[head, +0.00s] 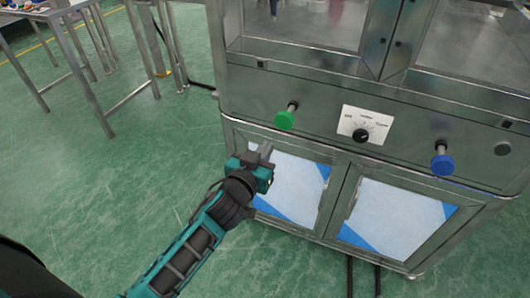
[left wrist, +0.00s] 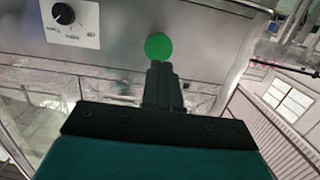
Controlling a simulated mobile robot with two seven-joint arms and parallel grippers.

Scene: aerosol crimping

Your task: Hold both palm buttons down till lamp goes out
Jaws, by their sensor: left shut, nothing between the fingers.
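A green palm button (head: 285,119) sticks out from the left of the steel machine's front panel. A blue palm button (head: 442,164) sticks out from the right of the same panel. My left gripper (head: 265,150) is shut and empty, below and a little left of the green button in the head view, apart from it. In the left wrist view the shut fingers (left wrist: 162,72) point at the green button (left wrist: 158,46) and overlap its lower edge in the picture. My right gripper is not in view. No lit lamp can be made out.
A selector knob (head: 360,135) on a white plate sits between the buttons. Below the panel are two cabinet doors with white and blue panels (head: 392,215). A steel table (head: 70,50) stands at the upper left. The green floor (head: 120,190) left of the machine is clear.

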